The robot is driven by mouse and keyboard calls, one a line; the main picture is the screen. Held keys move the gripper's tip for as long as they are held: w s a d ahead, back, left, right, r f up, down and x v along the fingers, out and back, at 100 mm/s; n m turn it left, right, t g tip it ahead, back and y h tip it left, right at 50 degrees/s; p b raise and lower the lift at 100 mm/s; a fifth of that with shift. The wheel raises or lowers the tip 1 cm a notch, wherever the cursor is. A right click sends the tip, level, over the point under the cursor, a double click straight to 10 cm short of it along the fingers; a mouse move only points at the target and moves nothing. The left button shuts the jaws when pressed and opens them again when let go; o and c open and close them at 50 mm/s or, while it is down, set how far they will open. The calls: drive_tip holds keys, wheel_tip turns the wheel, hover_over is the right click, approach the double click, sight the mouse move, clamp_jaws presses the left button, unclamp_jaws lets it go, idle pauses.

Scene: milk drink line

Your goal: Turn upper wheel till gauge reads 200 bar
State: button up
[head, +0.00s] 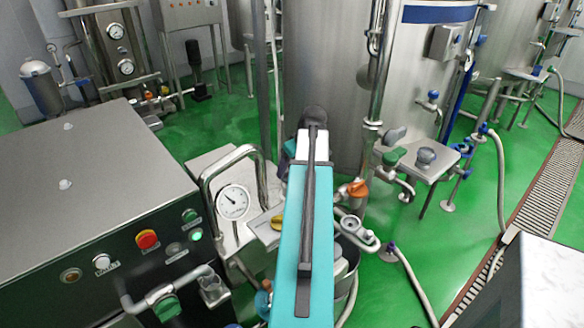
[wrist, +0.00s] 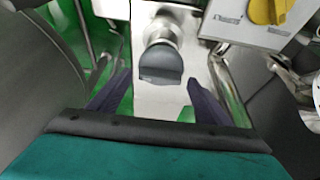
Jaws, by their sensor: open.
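The round white gauge (head: 233,202) stands beside the bent steel pipe in the head view. Its needle points up and to the left; the figures are too small to read. A dark grey rounded handle (wrist: 160,63) on a steel stem shows in the wrist view; I cannot tell whether it is the upper wheel. My gripper (wrist: 157,98) is open, its two dark fingers to the left and right of the handle and apart from it. Nothing is held. In the head view my teal arm hides the gripper and this handle.
A yellow knob (wrist: 268,10) on a labelled steel box is close by at upper right in the wrist view, and also shows in the head view (head: 278,222). The steel cabinet (head: 80,190) with buttons fills the left. A tank (head: 330,70) stands behind; green floor lies right.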

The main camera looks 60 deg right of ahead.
drive_tip(key=b+v, duration=0.2)
drive_tip(key=v, duration=1.1)
drive_tip(key=shift+r, duration=0.15)
drive_tip(key=shift+a, duration=0.1)
idle(3.3)
